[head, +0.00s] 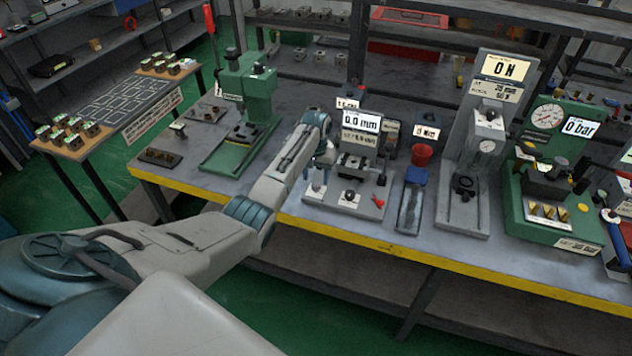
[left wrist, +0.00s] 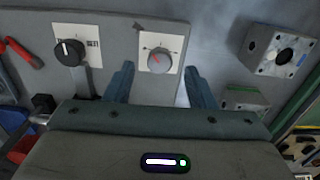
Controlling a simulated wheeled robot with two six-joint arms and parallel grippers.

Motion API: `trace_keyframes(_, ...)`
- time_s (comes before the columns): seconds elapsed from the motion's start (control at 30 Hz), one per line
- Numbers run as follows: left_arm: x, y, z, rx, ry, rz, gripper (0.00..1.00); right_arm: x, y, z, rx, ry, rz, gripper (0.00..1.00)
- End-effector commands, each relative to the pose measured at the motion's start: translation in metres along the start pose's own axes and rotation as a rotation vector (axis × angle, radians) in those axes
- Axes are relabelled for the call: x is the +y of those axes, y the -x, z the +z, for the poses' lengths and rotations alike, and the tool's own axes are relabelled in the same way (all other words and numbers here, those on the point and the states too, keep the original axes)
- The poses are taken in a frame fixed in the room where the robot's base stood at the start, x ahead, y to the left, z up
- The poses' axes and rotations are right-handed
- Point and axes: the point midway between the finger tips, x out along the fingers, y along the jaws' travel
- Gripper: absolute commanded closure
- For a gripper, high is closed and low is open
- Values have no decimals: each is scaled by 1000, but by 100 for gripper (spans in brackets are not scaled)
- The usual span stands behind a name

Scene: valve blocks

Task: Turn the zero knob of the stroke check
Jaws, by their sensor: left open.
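The stroke check stands mid-bench with a display reading 0.0 mm (head: 361,122) and a grey base plate (head: 335,207). My left gripper (head: 320,172) is open and empty over the plate's left part. In the left wrist view its two fingers (left wrist: 160,88) stand apart on either side of the grey knob, seemingly not touching it. My right gripper is not in view.
A metal block with a round hole (left wrist: 284,52) lies beside the plate. A red-handled tool (head: 378,201) lies at the plate's right end.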

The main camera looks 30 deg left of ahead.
Motion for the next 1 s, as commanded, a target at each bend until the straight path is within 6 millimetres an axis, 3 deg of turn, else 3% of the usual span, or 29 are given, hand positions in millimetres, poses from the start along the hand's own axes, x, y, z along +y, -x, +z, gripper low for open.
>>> trace_keyframes(0.2,0,44,-1,5,0,0,50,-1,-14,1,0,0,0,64)
trace_keyframes(0.4,0,70,-1,3,0,0,50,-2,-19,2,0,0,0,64)
trace_keyframes(1.0,0,77,0,0,0,0,50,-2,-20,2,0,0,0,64)
